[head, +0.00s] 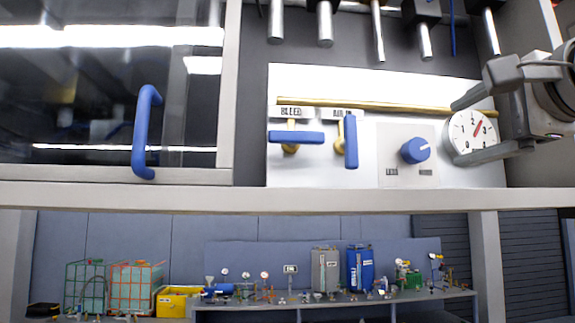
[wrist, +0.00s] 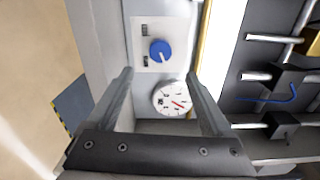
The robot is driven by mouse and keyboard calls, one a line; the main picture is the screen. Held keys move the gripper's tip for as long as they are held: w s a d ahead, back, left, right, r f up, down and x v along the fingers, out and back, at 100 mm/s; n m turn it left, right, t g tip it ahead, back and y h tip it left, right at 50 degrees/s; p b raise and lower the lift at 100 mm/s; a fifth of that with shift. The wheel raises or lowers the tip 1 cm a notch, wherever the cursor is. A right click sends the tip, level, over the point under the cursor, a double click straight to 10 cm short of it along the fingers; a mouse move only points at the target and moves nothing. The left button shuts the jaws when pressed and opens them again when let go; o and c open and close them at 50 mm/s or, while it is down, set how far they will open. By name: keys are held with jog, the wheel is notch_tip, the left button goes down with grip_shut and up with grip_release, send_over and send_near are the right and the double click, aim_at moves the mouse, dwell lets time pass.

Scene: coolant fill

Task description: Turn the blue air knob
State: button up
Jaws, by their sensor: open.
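The blue air knob (head: 415,150) is a round knob with a white pointer line on a light grey plate, left of the gauge in the head view. It also shows in the wrist view (wrist: 160,50), ahead of the fingertips. My gripper (head: 455,132) is open and empty. Its two fingers reach in from the right in the head view, one above and one below the white gauge (head: 472,132). In the wrist view the gripper (wrist: 160,75) has its fingers wide apart, with the gauge between them and the knob beyond. No finger appears to touch the knob.
Two blue lever handles (head: 297,138) (head: 351,141) sit left of the knob, under a brass pipe (head: 380,105). Metal rods (head: 325,25) hang above. A glass door with a blue handle (head: 146,132) is at left. A ledge (head: 300,198) runs below the panel.

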jog(key=s, duration=0.5)
jog(key=shift+s+d, duration=0.1)
dwell(0.5)
